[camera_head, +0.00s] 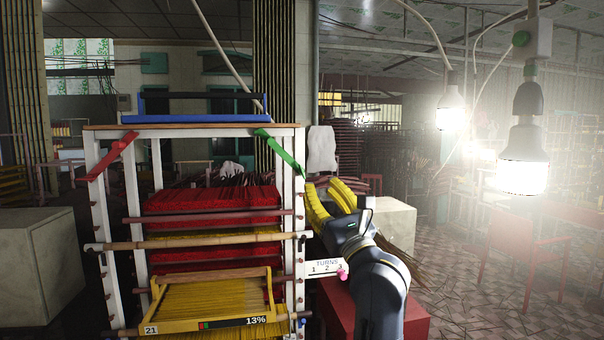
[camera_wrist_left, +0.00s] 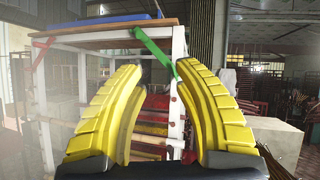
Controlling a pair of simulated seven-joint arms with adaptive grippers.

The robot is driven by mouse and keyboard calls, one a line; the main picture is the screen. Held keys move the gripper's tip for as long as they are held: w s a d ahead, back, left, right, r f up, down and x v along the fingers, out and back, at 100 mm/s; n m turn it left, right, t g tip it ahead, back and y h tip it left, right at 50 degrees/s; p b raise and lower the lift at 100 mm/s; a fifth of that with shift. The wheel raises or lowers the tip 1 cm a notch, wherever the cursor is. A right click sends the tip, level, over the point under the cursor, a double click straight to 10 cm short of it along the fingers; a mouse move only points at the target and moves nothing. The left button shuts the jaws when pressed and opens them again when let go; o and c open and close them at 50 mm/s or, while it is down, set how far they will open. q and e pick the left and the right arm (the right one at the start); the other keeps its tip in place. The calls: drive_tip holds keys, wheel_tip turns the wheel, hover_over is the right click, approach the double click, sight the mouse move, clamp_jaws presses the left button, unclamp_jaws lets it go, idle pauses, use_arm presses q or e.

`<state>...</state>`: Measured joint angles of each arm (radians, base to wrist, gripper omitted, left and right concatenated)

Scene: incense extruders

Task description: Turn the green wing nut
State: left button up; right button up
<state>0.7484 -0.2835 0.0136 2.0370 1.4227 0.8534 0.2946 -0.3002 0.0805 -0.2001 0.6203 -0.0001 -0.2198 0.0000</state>
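The only green part on the rack is a long flat green bar (camera_head: 280,151), which I take for the wing nut. It slants down to the right at the top right corner of the white-posted rack (camera_head: 299,215). It also shows in the left wrist view (camera_wrist_left: 152,46), above and between the fingers. My left gripper (camera_head: 321,186) has yellow padded fingers, spread apart and empty. In the head view it is just right of the rack post, below the bar's lower end. In the left wrist view the fingers (camera_wrist_left: 158,70) frame the post. My right gripper is not in view.
A similar red bar (camera_head: 113,157) is at the rack's left corner. A blue tray (camera_head: 195,118) lies on top. A "TURNS 1 2 3" sign (camera_head: 323,267) with a pink marker is beside my arm. A pale block (camera_head: 395,222) stands behind it. Lit bulbs (camera_head: 523,172) hang at right.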

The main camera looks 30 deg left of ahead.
sight(303, 173)
use_arm(q)
wheel_tip(303, 173, down, 5)
drive_tip(key=w+n+t+h, duration=0.1)
drive_tip(key=w+h, duration=0.2)
drive_tip(key=h, duration=0.1)
drive_tip(key=x, duration=1.1)
drive_tip(key=r+x, duration=0.1)
drive_tip(key=x, duration=0.5)
drive_tip(key=shift+s+a, duration=0.15)
drive_tip(key=shift+s, duration=0.25)
clamp_jaws()
